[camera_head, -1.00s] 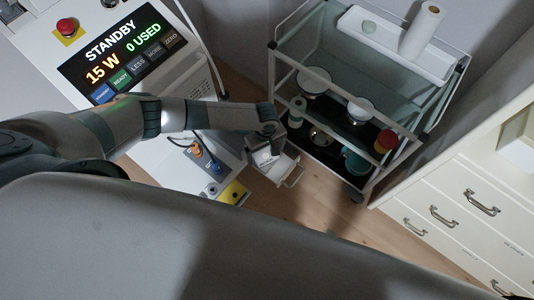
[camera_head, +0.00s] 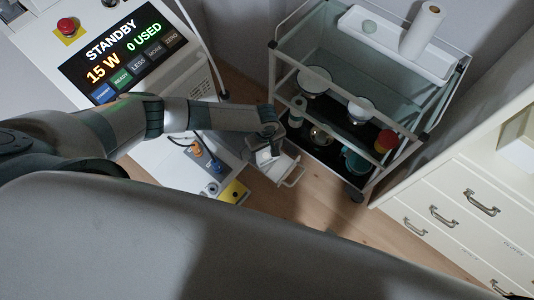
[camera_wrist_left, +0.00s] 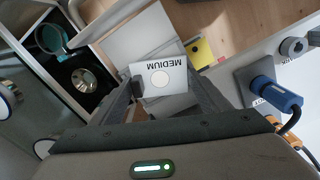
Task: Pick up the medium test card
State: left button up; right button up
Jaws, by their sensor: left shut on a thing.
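The medium test card (camera_wrist_left: 165,66) is a white card marked MEDIUM with a pale round spot, in the left wrist view. My left gripper (camera_wrist_left: 165,88) is shut on it. In the head view my left gripper (camera_head: 270,142) is small, above an open white tray or drawer (camera_head: 288,172) at the side of the machine, and the card (camera_head: 265,155) shows as a small white patch below it. My right gripper is not in view.
A trolley (camera_head: 310,70) with bowls, jars and a red-lidded pot stands to the right. The machine's screen (camera_head: 117,53) reads STANDBY, 15 W, 0 USED. Blue and orange plugs (camera_head: 197,150) sit left of the gripper. White drawers (camera_head: 460,200) stand at far right.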

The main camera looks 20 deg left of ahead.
aim_at(268, 156)
pick_arm(q)
jog(key=shift+r, duration=0.15)
jog(key=shift+r, duration=0.5)
jog(key=r, duration=0.1)
jog(key=d+r+b, duration=0.1)
jog(key=r, duration=0.1)
jog(key=d+r+b, duration=0.1)
jog(key=d+r, duration=0.1)
jog(key=d, duration=0.1)
jog(key=d+r+b, duration=0.1)
jog(key=d+r, duration=0.1)
jog(key=d, duration=0.2)
jog(key=d+r+b, duration=0.1)
jog(key=d+r, duration=0.1)
jog(key=d, duration=0.1)
jog(key=shift+w+d+r, duration=0.35)
jog(key=shift+r, duration=0.05)
